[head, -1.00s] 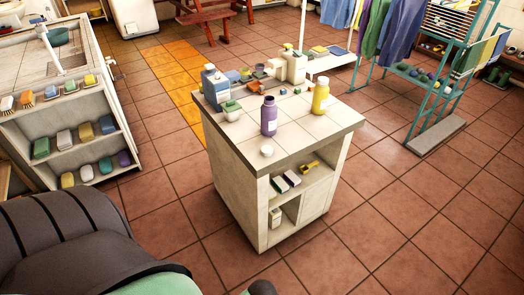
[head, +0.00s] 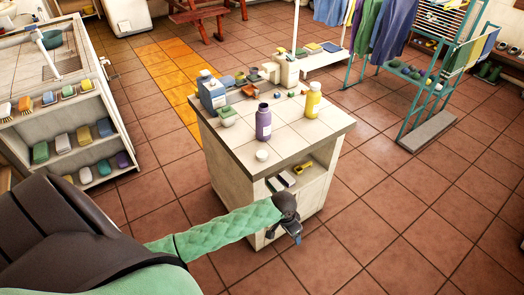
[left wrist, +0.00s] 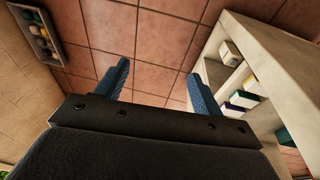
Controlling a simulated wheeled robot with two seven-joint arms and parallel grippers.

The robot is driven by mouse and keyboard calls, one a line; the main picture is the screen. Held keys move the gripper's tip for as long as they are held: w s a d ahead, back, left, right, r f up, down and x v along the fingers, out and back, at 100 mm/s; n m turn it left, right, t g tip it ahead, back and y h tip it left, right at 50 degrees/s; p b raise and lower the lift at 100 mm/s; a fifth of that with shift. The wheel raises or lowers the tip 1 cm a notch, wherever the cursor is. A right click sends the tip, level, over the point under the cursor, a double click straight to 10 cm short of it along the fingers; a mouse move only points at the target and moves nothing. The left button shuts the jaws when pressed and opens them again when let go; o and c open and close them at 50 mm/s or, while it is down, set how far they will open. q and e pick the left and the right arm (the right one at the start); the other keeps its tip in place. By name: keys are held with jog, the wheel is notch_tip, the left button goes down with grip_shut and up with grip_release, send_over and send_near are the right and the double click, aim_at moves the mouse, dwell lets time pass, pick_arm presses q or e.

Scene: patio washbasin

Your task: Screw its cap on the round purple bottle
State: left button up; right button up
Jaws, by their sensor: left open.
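The round purple bottle (head: 263,124) stands upright on the tiled top of the small cabinet, with a pale label and nothing screwed on its neck that I can make out. A small round white cap (head: 262,155) lies on the cabinet top in front of the bottle, close to the front edge. My left gripper (head: 296,238) is in front of the cabinet, below its top and apart from both. In the left wrist view its two blue fingers (left wrist: 160,88) are spread with nothing between them. My right gripper is out of view.
The cabinet top (head: 308,146) also holds a yellow bottle (head: 313,100), a blue bottle (head: 212,92), a green-topped jar (head: 227,116) and a cream dispenser (head: 289,72). Open shelves (left wrist: 225,75) lie beside my left gripper. Floor around the cabinet is clear.

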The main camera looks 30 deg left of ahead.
pick_arm(q)
jog(key=w+a+r+p, duration=0.1)
jog(key=w+a+r, duration=0.4)
jog(key=a+r, duration=0.2)
jog(key=w+a+r+n+g+y+p, duration=0.1)
jog(key=w+a+r+p, duration=0.1)
jog(key=w+a+r, duration=0.4)
jog(key=w+a+r+n+y+p, duration=0.1)
jog(key=w+a+r, duration=0.4)
jog(key=a+r, duration=0.4)
jog(key=shift+w+a+r, duration=0.15)
jog(key=shift+a+r, duration=0.15)
jog(key=shift+a, duration=0.45)
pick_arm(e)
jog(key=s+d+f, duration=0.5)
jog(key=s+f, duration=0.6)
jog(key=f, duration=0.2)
